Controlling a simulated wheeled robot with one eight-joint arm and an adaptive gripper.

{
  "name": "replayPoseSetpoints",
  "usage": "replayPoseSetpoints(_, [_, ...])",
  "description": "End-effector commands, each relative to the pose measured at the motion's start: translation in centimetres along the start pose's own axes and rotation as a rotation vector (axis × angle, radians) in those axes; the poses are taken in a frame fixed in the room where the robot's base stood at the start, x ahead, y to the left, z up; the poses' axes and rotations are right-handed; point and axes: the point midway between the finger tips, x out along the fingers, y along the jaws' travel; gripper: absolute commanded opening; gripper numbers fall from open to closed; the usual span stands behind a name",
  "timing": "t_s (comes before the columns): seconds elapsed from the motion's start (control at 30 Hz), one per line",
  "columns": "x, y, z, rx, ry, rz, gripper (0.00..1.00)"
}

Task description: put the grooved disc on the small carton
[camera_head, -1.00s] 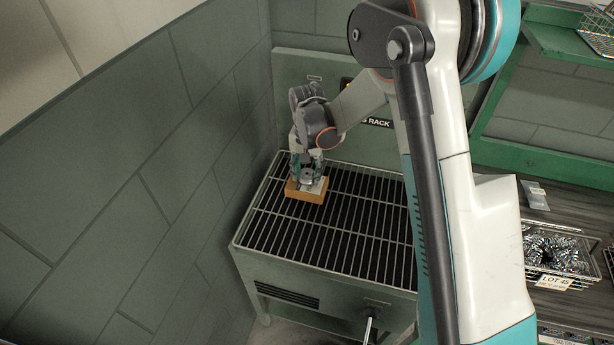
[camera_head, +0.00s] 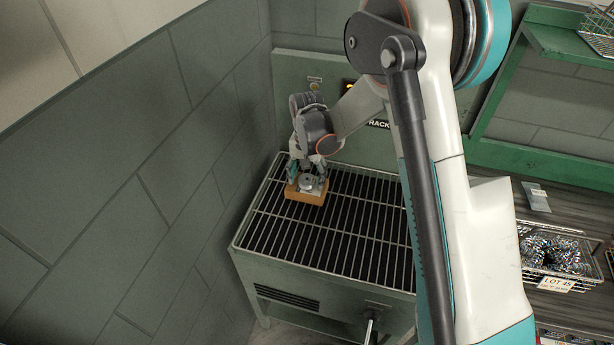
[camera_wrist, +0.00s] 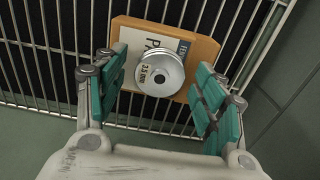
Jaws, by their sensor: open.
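The grooved disc (camera_wrist: 160,73) is a silver, round, stepped piece with a small label. It rests on top of the small carton (camera_wrist: 200,48), an orange-brown box with a white printed label. In the head view the disc (camera_head: 308,184) sits on the carton (camera_head: 304,197), which lies on the wire rack. My gripper (camera_wrist: 160,95) is open, with a teal finger pad on each side of the disc and a visible gap to both. In the head view my gripper (camera_head: 307,177) is right over the carton.
A grey-green wall (camera_head: 150,150) stands close on the left, and a panel is behind the rack. To the right, a wire basket (camera_head: 550,250) of shiny coils stands on a bench.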

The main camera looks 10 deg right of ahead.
Motion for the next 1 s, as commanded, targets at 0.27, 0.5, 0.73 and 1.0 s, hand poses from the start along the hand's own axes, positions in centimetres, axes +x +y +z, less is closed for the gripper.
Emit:
replayPoseSetpoints(0.27, [-4.8, 0.0, 0.0, 0.000, 0.000, 0.000, 0.64])
replayPoseSetpoints(0.5, [-9.5, 0.0, 0.0, 0.000, 0.000, 0.000, 0.64])
replayPoseSetpoints(0.73, [-11.8, 0.0, 0.0, 0.000, 0.000, 0.000, 0.64])
replayPoseSetpoints(1.0, [-12.8, 0.3, 0.2, -0.005, 0.007, -0.004, 0.64])
